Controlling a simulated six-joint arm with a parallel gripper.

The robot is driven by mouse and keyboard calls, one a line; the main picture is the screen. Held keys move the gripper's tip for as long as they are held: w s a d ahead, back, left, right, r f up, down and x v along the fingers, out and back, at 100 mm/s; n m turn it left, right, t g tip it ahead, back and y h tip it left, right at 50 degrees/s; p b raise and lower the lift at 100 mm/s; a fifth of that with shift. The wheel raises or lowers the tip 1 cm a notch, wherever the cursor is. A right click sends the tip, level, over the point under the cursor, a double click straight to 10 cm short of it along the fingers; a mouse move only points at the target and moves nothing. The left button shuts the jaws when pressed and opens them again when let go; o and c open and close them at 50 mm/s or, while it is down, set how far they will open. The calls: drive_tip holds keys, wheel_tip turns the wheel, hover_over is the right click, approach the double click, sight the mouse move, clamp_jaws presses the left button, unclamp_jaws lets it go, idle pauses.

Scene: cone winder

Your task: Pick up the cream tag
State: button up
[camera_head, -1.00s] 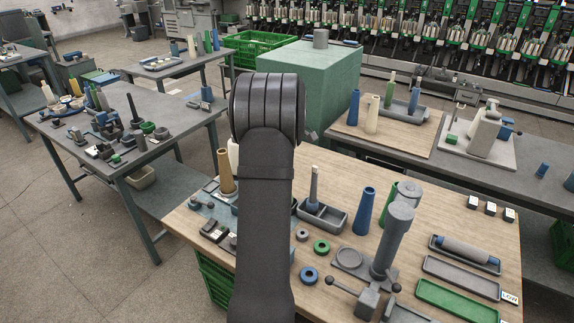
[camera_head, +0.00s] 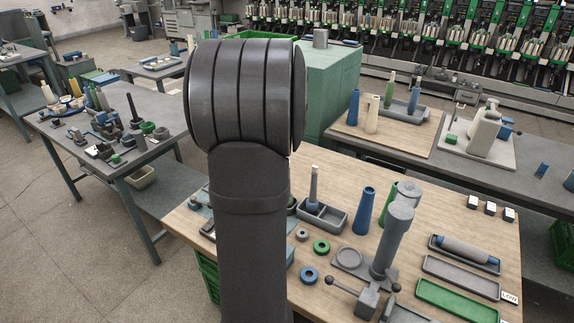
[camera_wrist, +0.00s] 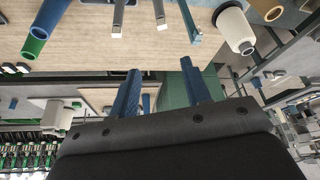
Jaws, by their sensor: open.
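I cannot clearly make out the cream tag in either view. In the wrist view, narrow grey and blue-grey pieces with pale ends (camera_wrist: 117,22) (camera_wrist: 160,14) (camera_wrist: 190,22) lie near the top edge; whether one is the tag, I cannot tell. My gripper (camera_wrist: 159,68) shows there as two blue fingers, wide apart with nothing between them. It is apart from those pieces. In the head view my own arm hides the gripper and the left part of the wooden table (camera_head: 340,215).
A cream cone (camera_wrist: 235,28) stands beside the pale-ended pieces. In the head view a blue cone (camera_head: 364,210), a grey post (camera_head: 393,240), a green tray (camera_head: 456,301) and a white card marked LOW (camera_head: 510,298) are on the wooden table. Small blocks (camera_head: 490,208) sit at its back right.

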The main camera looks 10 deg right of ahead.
drive_tip(key=shift+a+x, duration=0.15)
drive_tip(key=shift+x, duration=2.5)
drive_tip(key=shift+a+x, duration=0.15)
drive_tip(key=shift+x, duration=2.5)
drive_tip(key=shift+a+x, duration=0.15)
drive_tip(key=shift+x, duration=2.5)
drive_tip(key=shift+s+f, duration=0.15)
drive_tip(key=shift+s, duration=0.05)
drive_tip(key=shift+c, duration=0.2)
drive_tip(key=c, duration=0.7)
